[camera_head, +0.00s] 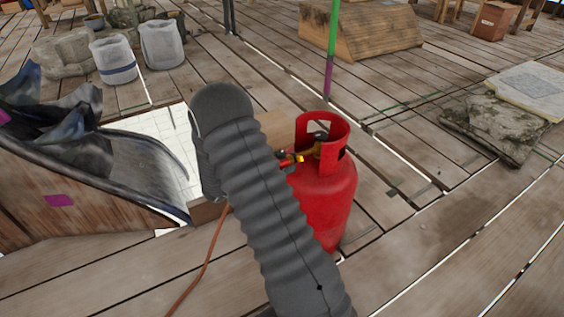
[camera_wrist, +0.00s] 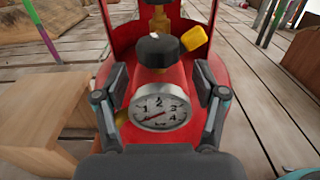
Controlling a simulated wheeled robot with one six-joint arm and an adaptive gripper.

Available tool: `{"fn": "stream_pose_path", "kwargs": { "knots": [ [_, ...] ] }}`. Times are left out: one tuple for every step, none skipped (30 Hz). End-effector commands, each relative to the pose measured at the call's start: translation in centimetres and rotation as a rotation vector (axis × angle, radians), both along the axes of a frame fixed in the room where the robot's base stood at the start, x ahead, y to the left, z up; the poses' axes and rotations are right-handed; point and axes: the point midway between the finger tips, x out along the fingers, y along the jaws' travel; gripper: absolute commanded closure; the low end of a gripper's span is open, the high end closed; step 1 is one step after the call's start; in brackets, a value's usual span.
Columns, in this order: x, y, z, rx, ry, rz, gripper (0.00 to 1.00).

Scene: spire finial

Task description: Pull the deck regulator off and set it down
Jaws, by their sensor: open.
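A red gas cylinder (camera_head: 335,195) stands upright on the deck, partly hidden behind my arm in the head view. In the wrist view, the regulator (camera_wrist: 158,108) is at the front of the cylinder (camera_wrist: 235,95), with a round white dial and a black knob (camera_wrist: 158,48) above it. A yellow piece (camera_wrist: 194,39) sits beside the knob. My gripper (camera_wrist: 160,80) is open, one finger on each side of the regulator. I cannot tell whether the fingers touch it. The head view hides my fingers behind my arm.
A wooden block (camera_wrist: 40,115) stands left of the cylinder. An orange hose (camera_head: 205,262) runs over the planks. Dark crumpled sheeting (camera_head: 75,130) lies at the left, and stone slabs (camera_head: 495,130) lie at the right. Bare deck (camera_head: 420,220) lies right of the cylinder.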

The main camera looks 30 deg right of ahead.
Motion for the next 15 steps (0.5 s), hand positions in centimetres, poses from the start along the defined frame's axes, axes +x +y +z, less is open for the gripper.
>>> {"fn": "stream_pose_path", "kwargs": {
  "knots": [
    [0.00,0.00,0.00,0.000,0.000,0.000,0.29],
    [0.00,0.00,0.00,0.000,0.000,0.000,0.29],
    [0.00,0.00,0.00,0.000,0.000,0.000,0.29],
    [0.00,0.00,0.00,0.000,0.000,0.000,0.29],
    [0.00,0.00,0.00,0.000,0.000,0.000,0.29],
    [0.00,0.00,0.00,0.000,0.000,0.000,0.29],
    [0.00,0.00,0.00,0.000,0.000,0.000,0.29],
    [0.00,0.00,0.00,0.000,0.000,0.000,0.29],
    [0.00,0.00,0.00,0.000,0.000,0.000,0.29],
    [0.00,0.00,0.00,0.000,0.000,0.000,0.29],
    [0.00,0.01,0.00,0.000,0.000,0.000,0.29],
    [0.00,0.01,0.00,0.000,0.000,0.000,0.29],
    [0.00,0.01,0.00,0.000,0.000,0.000,0.29],
    [0.00,0.01,0.00,0.000,0.000,0.000,0.34],
    [0.00,0.01,0.00,0.000,0.000,0.000,0.44]
  ]
}}
